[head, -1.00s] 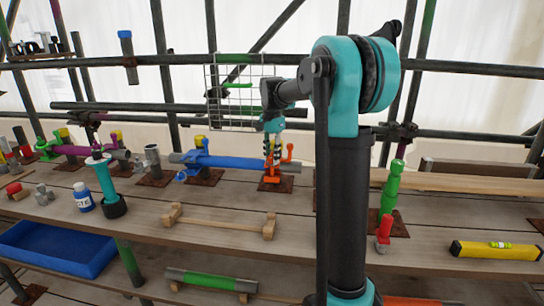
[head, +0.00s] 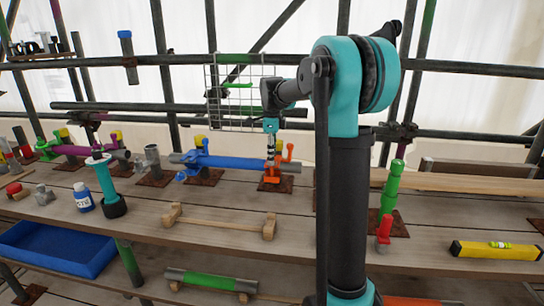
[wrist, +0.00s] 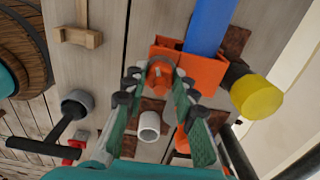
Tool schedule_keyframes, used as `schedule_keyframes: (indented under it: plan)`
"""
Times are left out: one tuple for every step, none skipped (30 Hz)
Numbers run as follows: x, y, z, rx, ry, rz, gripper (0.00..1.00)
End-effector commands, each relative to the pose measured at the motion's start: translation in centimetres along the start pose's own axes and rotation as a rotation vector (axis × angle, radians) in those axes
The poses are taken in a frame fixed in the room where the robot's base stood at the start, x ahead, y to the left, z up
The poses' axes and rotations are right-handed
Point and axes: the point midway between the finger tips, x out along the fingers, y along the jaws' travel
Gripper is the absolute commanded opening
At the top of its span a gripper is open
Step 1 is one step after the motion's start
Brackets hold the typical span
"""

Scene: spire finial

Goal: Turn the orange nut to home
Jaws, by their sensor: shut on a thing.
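The orange nut (wrist: 160,73) sits at the open side of an orange clamp (wrist: 207,72) around the end of a blue tube (wrist: 208,28). In the wrist view my gripper (wrist: 158,82) has one finger on each side of the nut and is shut on it. In the head view my gripper (head: 271,153) points down at the orange clamp (head: 273,180) on the workbench, and the nut is mostly hidden by the fingers. The blue tube (head: 235,162) lies level, running left from the clamp.
A yellow cap (wrist: 257,96) stands close beside the clamp, and a white ring (wrist: 149,125) lies between my fingers' bases in the wrist view. A wooden cradle (head: 220,222) is in front on the bench. A wire grid (head: 236,92) and scaffold tubes stand behind.

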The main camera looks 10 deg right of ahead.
Motion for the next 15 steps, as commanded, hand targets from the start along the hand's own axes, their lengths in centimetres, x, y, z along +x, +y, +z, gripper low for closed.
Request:
schedule_keyframes:
  plan:
    - [-0.03, -0.04, 0.02, 0.04, -0.001, -0.001, 0.0]
    - [-0.03, -0.04, 0.02, 0.065, -0.001, -0.001, 0.0]
    - [-0.03, -0.04, 0.02, 0.099, -0.001, -0.001, 0.0]
    - [-0.03, -0.04, 0.03, 0.123, -0.001, -0.001, 0.0]
    - [-0.03, -0.04, 0.03, 0.146, -0.001, -0.001, 0.0]
    - [-0.03, -0.04, 0.03, 0.176, -0.001, -0.001, 0.0]
    - [-0.03, -0.04, 0.03, 0.199, -0.001, -0.001, 0.0]
    - [-0.03, -0.04, 0.03, 0.218, -0.001, -0.001, 0.0]
    - [-0.03, -0.04, 0.02, 0.244, -0.001, -0.001, 0.0]
    - [-0.03, -0.04, 0.02, 0.262, -0.001, -0.001, 0.0]
    - [-0.03, -0.04, 0.02, 0.279, -0.001, -0.001, 0.0]
    - [-0.03, -0.04, 0.03, 0.299, -0.001, -0.001, 0.0]
    - [-0.03, -0.04, 0.03, 0.314, -0.001, -0.001, 0.0]
    - [-0.03, -0.04, 0.03, 0.327, -0.001, -0.001, 0.0]
    - [-0.03, -0.04, 0.03, 0.343, -0.001, -0.001, 0.0]
